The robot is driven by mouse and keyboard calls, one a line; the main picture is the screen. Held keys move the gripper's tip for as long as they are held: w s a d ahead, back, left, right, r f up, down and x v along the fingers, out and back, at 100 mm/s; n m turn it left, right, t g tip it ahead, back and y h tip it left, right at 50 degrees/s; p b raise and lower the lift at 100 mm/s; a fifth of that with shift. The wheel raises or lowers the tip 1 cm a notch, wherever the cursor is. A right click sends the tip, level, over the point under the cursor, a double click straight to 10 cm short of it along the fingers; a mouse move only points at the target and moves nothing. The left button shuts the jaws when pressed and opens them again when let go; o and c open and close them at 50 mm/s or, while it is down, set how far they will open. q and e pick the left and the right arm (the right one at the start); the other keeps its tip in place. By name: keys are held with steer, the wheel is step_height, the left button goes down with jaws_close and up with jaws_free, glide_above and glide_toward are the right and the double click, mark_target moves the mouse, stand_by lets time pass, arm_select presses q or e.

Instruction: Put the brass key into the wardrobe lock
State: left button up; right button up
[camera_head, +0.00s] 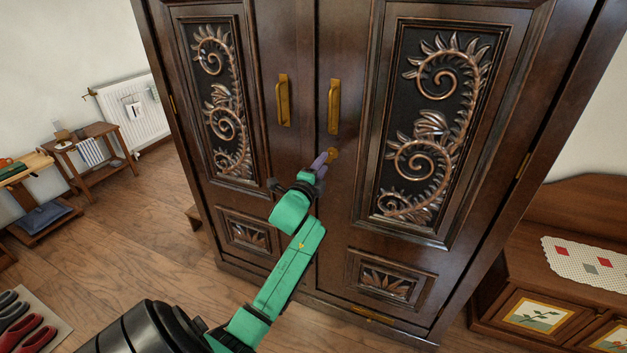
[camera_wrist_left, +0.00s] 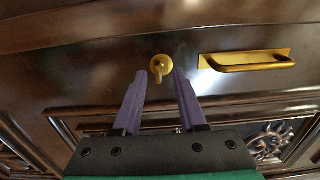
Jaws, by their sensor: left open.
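The dark wooden wardrobe (camera_head: 342,200) has a round brass lock plate (camera_head: 334,154) on its right door, below the handle. In the left wrist view, the brass lock plate (camera_wrist_left: 161,62) has a small brass piece, looking like the brass key (camera_wrist_left: 159,77), sticking out of its middle. My left gripper (camera_head: 323,160) is at the lock. In the left wrist view my left gripper (camera_wrist_left: 159,73) has its purple fingers apart, one on each side of the key, with nothing seen held; I cannot tell whether they touch it. My right gripper is out of view.
Two brass handles (camera_head: 283,101) (camera_head: 334,106) stick out above the lock. Carved panels (camera_head: 436,120) flank them. A wooden bench (camera_head: 570,240) stands at right, and a small side table (camera_head: 95,150) at left.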

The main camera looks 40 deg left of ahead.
arm_select(q)
steer(key=v, duration=1.2)
steer(key=shift+b, duration=0.35)
steer(key=s+d+f+n+g+h+p, duration=0.1)
steer(key=s+d+f+n+g, duration=0.15)
steer(key=f, duration=0.95)
steer(key=s+d+f+n+g+h+p, duration=0.1)
steer(key=d+f+g+h, duration=0.15)
steer(key=f, duration=0.85)
steer(key=s+d+f+n+g+h+p, duration=0.1)
steer(key=s+d+f+n+g, duration=0.15)
steer(key=f, duration=0.95)
steer(key=s+d+f+n+g, duration=0.2)
steer(key=s+f, duration=0.4)
steer(key=s, duration=0.4)
steer(key=s+d+f+n+g+h+p, duration=0.1)
steer(key=s+d+f+g, duration=0.2)
steer(key=s+f, duration=0.3)
steer(key=s+d+f+n+g+p, duration=0.1)
steer(key=s+f, duration=0.5)
steer(key=s, duration=0.8)
steer(key=shift+s+d+n+g+h, duration=0.2)
steer(key=shift+d+n+g+h, duration=0.15)
steer(key=shift+d+n+g, duration=0.65)
